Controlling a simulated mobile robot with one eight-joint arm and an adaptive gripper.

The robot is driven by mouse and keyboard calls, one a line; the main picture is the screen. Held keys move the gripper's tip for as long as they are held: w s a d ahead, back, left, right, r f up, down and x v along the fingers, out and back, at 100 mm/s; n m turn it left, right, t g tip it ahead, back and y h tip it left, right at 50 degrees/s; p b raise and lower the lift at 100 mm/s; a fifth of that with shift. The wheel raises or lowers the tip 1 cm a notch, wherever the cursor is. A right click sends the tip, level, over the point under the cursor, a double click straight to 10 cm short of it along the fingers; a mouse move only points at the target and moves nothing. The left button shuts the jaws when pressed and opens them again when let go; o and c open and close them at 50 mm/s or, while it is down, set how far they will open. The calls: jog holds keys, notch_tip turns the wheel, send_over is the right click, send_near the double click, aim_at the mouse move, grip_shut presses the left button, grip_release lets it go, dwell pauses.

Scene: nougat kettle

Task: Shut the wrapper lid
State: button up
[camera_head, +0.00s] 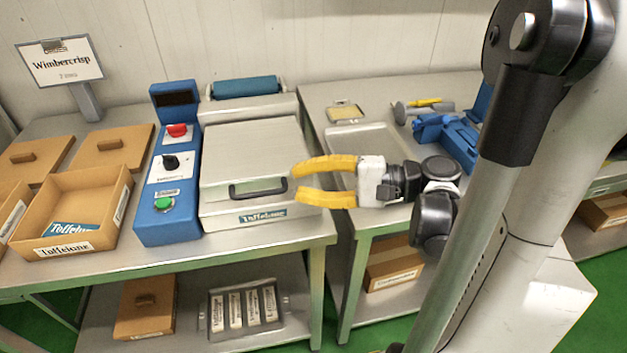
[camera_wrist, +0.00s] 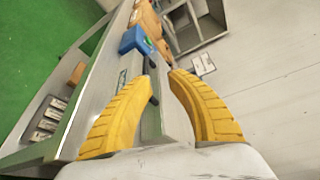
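The wrapper (camera_head: 222,211) is a grey metal box on the left bench. Its lid (camera_head: 250,150) lies flat or nearly flat over it; I cannot tell whether a small gap is left at the front. The lid's black bar handle (camera_head: 258,189) is at the front edge. My gripper (camera_head: 298,182) has two yellow fingers, parted and empty, pointing left, just right of the handle's right end. In the wrist view my gripper (camera_wrist: 161,75) shows its fingers apart, with grey metal and dark parts between and beyond them. Contact with the handle cannot be told.
A blue control box (camera_head: 170,185) with red and green buttons stands left of the wrapper. A blue roller (camera_head: 247,86) is behind it. Open brown boxes (camera_head: 118,212) and brown lids are further left. The right bench holds a metal tray (camera_head: 365,145) and a blue device (camera_head: 450,135).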

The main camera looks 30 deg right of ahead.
jog(key=v, duration=0.3)
dwell(0.5)
jog(key=s+a+f+n+g+h, duration=0.3)
jog(key=a+n+h, duration=0.3)
jog(key=n+h, duration=0.5)
jog(key=shift+s+a+f+n+h, duration=0.35)
jog(key=shift+f+h, duration=0.2)
jog(key=shift+h, duration=0.35)
jog(key=shift+s+d, duration=0.1)
